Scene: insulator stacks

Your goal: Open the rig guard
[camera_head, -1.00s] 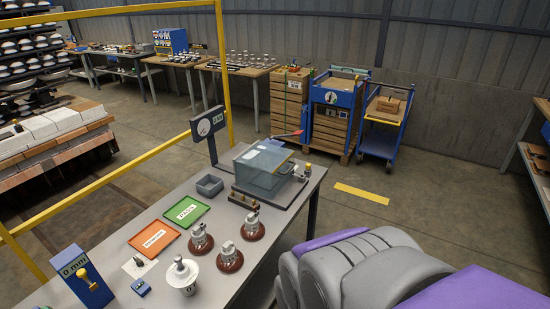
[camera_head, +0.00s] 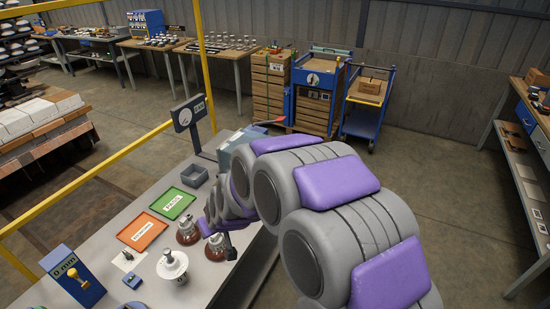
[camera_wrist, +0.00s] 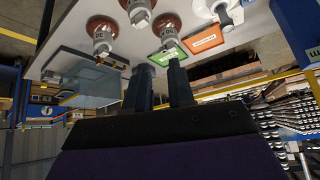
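The rig guard (camera_head: 240,138), a clear bluish box, is on the far end of the grey table, mostly hidden by my arm in the head view. In the wrist view, which appears inverted, the guard (camera_wrist: 92,88) is left of my fingers and looks closed. My gripper (camera_wrist: 161,66) has two dark fingers standing apart with nothing between them. In the head view my gripper (camera_head: 220,228) is over the table by the insulators, apart from the guard.
Brown-based insulators (camera_head: 188,233) and a white one (camera_head: 173,265) stand near my gripper. A green tray (camera_head: 174,203), an orange tray (camera_head: 142,231) and a grey bin (camera_head: 194,175) lie on the table. A display post (camera_head: 187,120) and yellow frame border it.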

